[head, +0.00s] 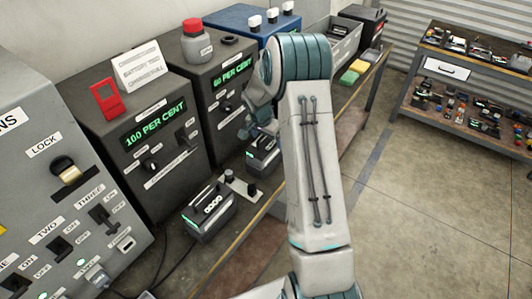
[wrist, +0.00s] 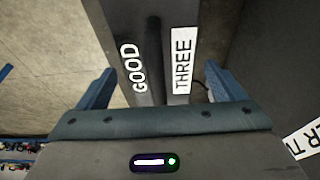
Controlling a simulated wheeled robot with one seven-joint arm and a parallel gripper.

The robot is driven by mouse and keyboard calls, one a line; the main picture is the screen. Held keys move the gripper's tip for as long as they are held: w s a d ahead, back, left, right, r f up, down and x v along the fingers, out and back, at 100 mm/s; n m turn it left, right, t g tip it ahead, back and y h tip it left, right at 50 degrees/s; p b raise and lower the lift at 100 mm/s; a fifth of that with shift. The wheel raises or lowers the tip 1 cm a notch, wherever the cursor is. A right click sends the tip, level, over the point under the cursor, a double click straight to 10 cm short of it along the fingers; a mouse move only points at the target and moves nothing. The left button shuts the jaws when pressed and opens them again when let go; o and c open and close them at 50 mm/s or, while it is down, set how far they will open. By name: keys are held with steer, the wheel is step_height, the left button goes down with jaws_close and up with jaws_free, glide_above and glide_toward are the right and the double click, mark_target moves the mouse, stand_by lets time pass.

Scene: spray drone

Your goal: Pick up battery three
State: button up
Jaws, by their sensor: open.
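Battery three (wrist: 154,55) shows in the wrist view as a dark block with a raised dark bar, between a white "GOOD" label and a white "THREE" label. My gripper (wrist: 160,72) is open, with one blue finger to the left and one to the right of this block. I cannot tell whether either finger touches it. In the head view my gripper (head: 261,122) is above and close to a dark battery (head: 263,158) on the bench, partly hidden by my arm. This appears to be the same battery.
Another battery (head: 208,213) stands nearer on the bench. A charger reading "100 PER CENT" (head: 150,130) and one reading "60 PER CENT" (head: 222,80) stand behind. A grey bottle with a red cap (head: 196,45) sits on top. The floor (head: 440,210) at right is clear.

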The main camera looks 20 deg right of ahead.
steer(key=c, duration=1.9)
steer(key=shift+w+r, duration=0.1)
steer(key=shift+r, duration=0.05)
jaws_close()
steer(key=shift+r+p, duration=0.2)
steer(key=shift+p, duration=0.15)
